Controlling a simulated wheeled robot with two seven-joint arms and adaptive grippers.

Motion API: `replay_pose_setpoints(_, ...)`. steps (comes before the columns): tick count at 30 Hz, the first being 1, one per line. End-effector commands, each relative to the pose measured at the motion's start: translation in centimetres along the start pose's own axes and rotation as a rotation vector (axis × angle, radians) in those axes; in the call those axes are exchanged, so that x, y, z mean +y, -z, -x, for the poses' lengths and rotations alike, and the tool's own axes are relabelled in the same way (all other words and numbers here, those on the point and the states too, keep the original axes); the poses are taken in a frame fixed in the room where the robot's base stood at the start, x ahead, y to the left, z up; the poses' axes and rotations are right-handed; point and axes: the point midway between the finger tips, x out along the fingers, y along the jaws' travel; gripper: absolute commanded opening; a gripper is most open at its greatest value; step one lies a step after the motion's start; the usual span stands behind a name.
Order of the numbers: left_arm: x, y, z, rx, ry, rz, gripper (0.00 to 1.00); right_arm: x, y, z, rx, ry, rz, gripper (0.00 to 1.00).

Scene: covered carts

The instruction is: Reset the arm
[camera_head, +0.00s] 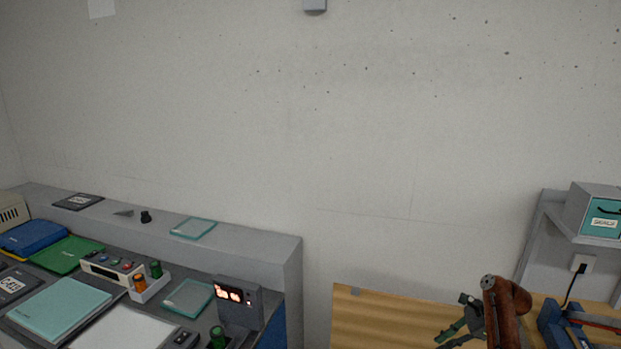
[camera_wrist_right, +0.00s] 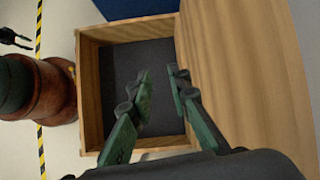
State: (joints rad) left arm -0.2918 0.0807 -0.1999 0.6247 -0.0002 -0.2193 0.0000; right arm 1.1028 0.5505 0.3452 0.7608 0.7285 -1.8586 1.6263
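My right arm (camera_head: 503,308) comes up at the lower right of the head view, with its green-fingered gripper (camera_head: 465,316) over the wooden desk. In the right wrist view the right gripper (camera_wrist_right: 160,74) has its two fingers apart with nothing between them. It is above an open wooden drawer (camera_wrist_right: 91,97) whose dark floor looks empty. My left gripper does not show in the head view. A small dark pronged shape at the far left of the right wrist view may be the left gripper, but it is too small to read.
The wooden desk (camera_head: 380,318) is on the right, below a shelf with a teal-fronted box (camera_head: 602,219). A grey workbench (camera_head: 272,247) on the left holds folders, a button panel (camera_head: 112,267) and a grey device with a lit display (camera_head: 238,303). Striped tape (camera_wrist_right: 39,30) marks the floor.

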Motion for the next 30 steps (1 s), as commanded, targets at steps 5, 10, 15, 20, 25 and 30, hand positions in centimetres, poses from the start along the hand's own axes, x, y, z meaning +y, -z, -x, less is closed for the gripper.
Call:
replay_pose_setpoints(5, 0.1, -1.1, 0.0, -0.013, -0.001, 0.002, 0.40, 2.8, 5.5, -4.0, 0.122, -0.010, 0.133, 0.17)
replay_pose_setpoints(10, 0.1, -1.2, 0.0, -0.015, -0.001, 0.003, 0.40, 8.0, 12.1, -8.9, 0.278, -0.055, 0.359, 0.17)
replay_pose_setpoints(15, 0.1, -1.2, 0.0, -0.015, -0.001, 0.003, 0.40, 15.1, 16.9, -13.3, 0.407, -0.132, 0.635, 0.17)
replay_pose_setpoints(20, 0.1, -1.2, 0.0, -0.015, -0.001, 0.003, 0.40, 22.8, 19.4, -16.5, 0.484, -0.212, 0.900, 0.17)
replay_pose_setpoints(25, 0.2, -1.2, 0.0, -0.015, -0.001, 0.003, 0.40, 31.6, 20.0, -18.3, 0.530, -0.289, 1.172, 0.17)
replay_pose_setpoints(30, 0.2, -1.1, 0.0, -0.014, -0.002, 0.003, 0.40, 39.7, 18.7, -18.2, 0.554, -0.342, 1.416, 0.17)
